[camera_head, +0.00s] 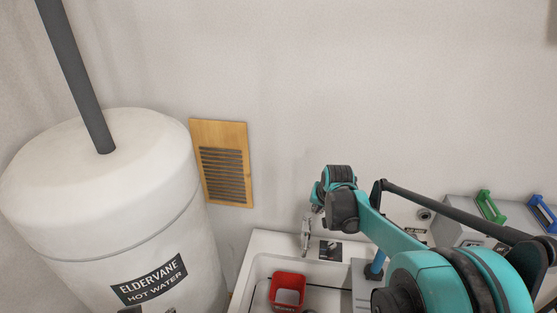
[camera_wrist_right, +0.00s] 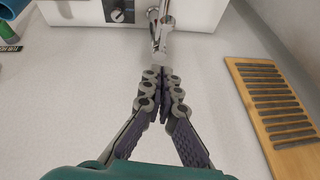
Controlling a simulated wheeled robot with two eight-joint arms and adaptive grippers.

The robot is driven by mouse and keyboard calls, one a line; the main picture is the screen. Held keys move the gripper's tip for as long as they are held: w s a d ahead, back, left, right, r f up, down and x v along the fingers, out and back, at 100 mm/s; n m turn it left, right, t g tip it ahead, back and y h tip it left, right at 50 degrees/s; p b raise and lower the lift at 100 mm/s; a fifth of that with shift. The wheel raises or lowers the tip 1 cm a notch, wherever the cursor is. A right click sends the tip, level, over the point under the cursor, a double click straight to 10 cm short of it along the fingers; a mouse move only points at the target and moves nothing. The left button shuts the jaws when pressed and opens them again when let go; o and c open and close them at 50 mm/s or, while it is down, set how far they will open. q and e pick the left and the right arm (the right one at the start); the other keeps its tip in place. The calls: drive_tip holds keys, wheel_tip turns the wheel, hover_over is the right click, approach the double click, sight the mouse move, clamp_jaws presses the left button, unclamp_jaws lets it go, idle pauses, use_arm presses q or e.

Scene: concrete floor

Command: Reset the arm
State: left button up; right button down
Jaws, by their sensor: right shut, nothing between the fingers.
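My right arm (camera_head: 405,240), teal with black joints, comes in from the lower right and reaches over the white sink toward the wall. My right gripper (camera_wrist_right: 163,85) is shut and empty, its dark padded fingers meeting in the middle of the wrist view. In that view the fingertips point toward a chrome tap (camera_wrist_right: 162,30); whether they touch it is unclear. In the head view the gripper is mostly hidden behind the wrist joints.
A white water tank (camera_head: 110,210) with a dark pipe (camera_head: 75,75) stands at left. A wooden vent (camera_head: 222,130) is on the wall. A red container (camera_head: 287,281) sits in the white sink (camera_head: 262,243). Green (camera_head: 490,205) and blue (camera_head: 542,213) handled items lie at right.

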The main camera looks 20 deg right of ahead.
drive_tip(key=s+a+f+n+b, duration=0.2)
drive_tip(key=s+a+f+b, duration=0.2)
drive_tip(key=s+f+b, duration=0.2)
drive_tip(key=s+a+f+n+t+b, duration=0.1)
drive_tip(key=s+a+f+n+b, duration=0.1)
drive_tip(key=s+a+f+b, duration=0.2)
drive_tip(key=s+a+f+n+b, duration=0.2)
drive_tip(key=s+a+f+b, duration=0.2)
drive_tip(key=s+f+b, duration=0.4)
drive_tip(key=s+b, duration=0.3)
drive_tip(key=s, duration=0.2)
drive_tip(key=shift+s+a+f+t+y, duration=0.2)
drive_tip(key=shift+a+f+t+y, duration=0.1)
drive_tip(key=shift+f+t+y, duration=0.1)
